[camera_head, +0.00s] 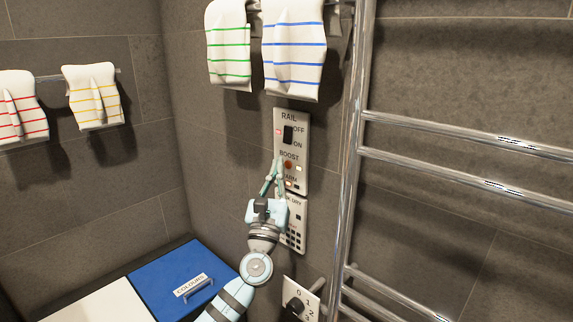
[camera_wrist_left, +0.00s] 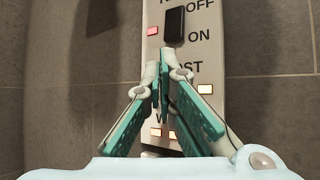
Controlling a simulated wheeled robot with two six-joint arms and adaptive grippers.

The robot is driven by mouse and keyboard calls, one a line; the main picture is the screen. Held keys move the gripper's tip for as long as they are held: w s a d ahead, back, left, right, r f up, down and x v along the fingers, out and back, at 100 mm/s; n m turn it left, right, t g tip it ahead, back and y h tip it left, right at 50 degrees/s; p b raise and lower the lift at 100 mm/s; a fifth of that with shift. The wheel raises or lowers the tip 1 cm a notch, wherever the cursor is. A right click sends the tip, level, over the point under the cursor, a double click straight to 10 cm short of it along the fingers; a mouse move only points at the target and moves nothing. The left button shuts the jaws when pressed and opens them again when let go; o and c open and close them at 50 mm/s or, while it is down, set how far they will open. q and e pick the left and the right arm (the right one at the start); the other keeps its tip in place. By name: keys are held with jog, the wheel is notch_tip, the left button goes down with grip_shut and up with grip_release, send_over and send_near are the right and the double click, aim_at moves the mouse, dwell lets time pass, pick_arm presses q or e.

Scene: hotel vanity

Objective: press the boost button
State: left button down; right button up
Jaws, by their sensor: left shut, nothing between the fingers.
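The control panel (camera_head: 304,120) on the tiled wall carries the words RAIL, OFF, ON and BOOST. The round reddish boost button (camera_head: 288,164) sits just under the BOOST label. My left gripper (camera_head: 279,163) is shut and empty, its tips pointing up beside the button. I cannot tell whether they touch it. In the left wrist view the shut fingertips (camera_wrist_left: 160,72) are in front of the panel (camera_wrist_left: 208,50) and hide the button and part of the label. My right gripper is not in view.
A black rocker switch (camera_head: 288,134) sits above the button. A second panel (camera_head: 299,207) and a dial plate (camera_head: 299,300) are below. A chrome rail (camera_head: 354,150) stands close on the right. Striped towels (camera_head: 294,45) hang above. A blue-lidded box (camera_head: 165,279) is at lower left.

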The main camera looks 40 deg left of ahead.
pick_arm(q)
jog(key=s+p, duration=0.2)
jog(key=s, duration=0.4)
jog(key=shift+a, duration=0.25)
dwell(0.3)
